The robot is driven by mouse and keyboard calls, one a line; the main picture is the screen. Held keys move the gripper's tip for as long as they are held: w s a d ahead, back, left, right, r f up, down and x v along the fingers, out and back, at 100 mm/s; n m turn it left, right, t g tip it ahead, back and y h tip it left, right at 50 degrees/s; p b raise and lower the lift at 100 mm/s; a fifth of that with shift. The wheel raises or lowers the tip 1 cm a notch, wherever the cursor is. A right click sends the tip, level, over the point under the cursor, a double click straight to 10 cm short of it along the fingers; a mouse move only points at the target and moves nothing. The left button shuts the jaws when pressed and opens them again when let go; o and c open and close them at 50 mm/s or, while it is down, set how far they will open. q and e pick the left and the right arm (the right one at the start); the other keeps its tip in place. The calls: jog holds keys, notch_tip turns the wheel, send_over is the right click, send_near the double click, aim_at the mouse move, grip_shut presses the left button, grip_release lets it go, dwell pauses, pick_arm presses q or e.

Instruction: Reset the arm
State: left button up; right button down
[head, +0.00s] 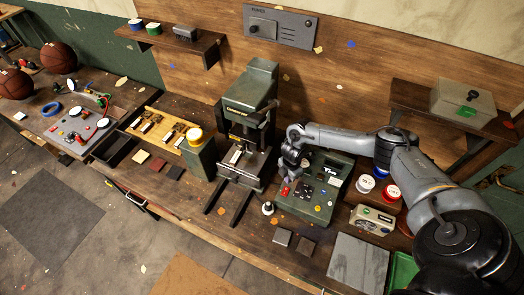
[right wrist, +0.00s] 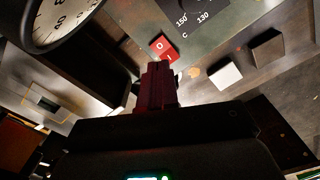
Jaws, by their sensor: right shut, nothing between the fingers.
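My right arm (head: 335,138) reaches in from the right over the workbench. Its gripper (head: 288,178) hangs over the left part of a green control box (head: 322,208), close to a small red switch (head: 285,192). In the right wrist view the shut, empty fingers (right wrist: 157,75) point toward the red switch marked O and I (right wrist: 163,45). I cannot tell whether the fingertips touch it. A temperature scale (right wrist: 195,15) on the panel lies beyond the switch. My left gripper is in neither view.
A green press (head: 250,110) stands just left of the gripper. Tape rolls (head: 366,183) and a radio-like box (head: 372,220) lie right of the control box, under my arm. A shelf with a metal box (head: 462,102) is at the right. Leather balls (head: 58,58) are far left.

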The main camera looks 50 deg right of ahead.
jog(key=a+r+t+y, duration=0.15)
jog(key=a+t, duration=0.35)
jog(key=a, duration=2.5)
jog(key=s+d+r+m+g+h+p, duration=0.1)
jog(key=s+d+r+m, duration=0.2)
jog(key=s+r+m, duration=1)
jog(key=shift+s+d+r, duration=0.3)
jog(key=shift+s+r, duration=0.1)
jog(key=shift+r, duration=0.35)
